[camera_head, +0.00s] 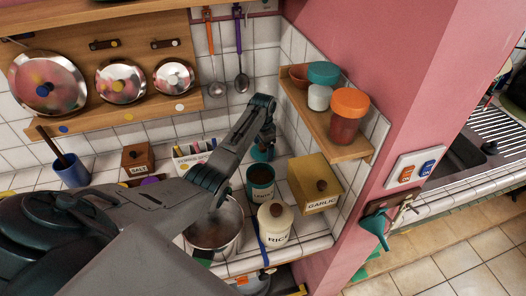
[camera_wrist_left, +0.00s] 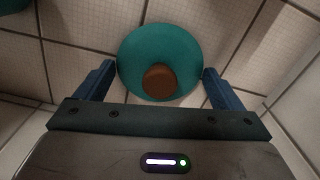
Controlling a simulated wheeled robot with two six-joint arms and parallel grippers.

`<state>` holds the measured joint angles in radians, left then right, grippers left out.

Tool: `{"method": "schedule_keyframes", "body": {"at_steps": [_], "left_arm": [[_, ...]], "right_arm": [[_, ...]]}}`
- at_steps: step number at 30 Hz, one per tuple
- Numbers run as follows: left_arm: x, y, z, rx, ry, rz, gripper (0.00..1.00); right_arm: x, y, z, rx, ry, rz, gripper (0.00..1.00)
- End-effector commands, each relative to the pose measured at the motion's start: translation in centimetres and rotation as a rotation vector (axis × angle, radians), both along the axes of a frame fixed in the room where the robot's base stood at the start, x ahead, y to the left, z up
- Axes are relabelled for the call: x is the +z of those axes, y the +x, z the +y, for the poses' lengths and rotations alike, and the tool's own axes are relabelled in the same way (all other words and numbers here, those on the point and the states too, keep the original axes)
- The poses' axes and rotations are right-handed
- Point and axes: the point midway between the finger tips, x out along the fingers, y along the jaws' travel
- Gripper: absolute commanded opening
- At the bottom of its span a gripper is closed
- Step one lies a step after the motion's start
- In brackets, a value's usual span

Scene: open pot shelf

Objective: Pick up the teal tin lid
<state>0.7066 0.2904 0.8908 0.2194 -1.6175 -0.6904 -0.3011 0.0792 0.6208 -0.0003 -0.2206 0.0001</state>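The teal tin lid (camera_wrist_left: 160,50) is a round teal disc with a brown knob (camera_wrist_left: 160,82), seen from above in the left wrist view. In the head view it shows in part as a teal shape (camera_head: 262,153) under my left gripper (camera_head: 267,136), in the corner behind the teal tin. My left gripper's two blue fingers (camera_wrist_left: 160,70) are spread, one on each side of the lid, very close to its edge. I see no clear contact. The labelled teal tin (camera_head: 260,183) stands in front with its top uncovered. My right gripper is not in view.
A cream rice jar (camera_head: 275,222), a yellow garlic box (camera_head: 317,184) and a steel pot (camera_head: 214,236) stand close by on the tiled counter. A wooden shelf (camera_head: 330,125) with tins juts out above right. Ladles (camera_head: 242,83) hang on the back wall.

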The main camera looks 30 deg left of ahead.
Motion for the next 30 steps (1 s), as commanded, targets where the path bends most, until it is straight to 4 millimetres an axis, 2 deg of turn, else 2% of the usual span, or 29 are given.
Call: {"method": "schedule_keyframes", "body": {"at_steps": [1, 3, 11, 14, 26, 30], "left_arm": [[0.0, 0.0, 0.0, 0.000, 0.000, 0.000, 0.78], [0.0, 0.0, 0.0, 0.000, 0.000, 0.000, 0.66], [0.2, 0.0, 0.0, 0.000, 0.000, -0.001, 0.66], [0.9, 0.1, 0.0, 0.000, 0.001, -0.003, 0.66], [8.1, 0.1, 0.0, 0.000, 0.000, -0.004, 0.65], [10.0, 0.3, -1.3, -0.015, -0.001, 0.000, 0.65]], "right_arm": [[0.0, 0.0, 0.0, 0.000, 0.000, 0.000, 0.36], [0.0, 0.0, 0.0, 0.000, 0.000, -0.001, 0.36], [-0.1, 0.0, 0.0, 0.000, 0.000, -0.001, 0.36], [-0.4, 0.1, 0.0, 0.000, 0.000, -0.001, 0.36], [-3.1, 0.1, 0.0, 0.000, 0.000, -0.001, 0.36], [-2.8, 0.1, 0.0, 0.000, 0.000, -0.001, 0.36]]}}
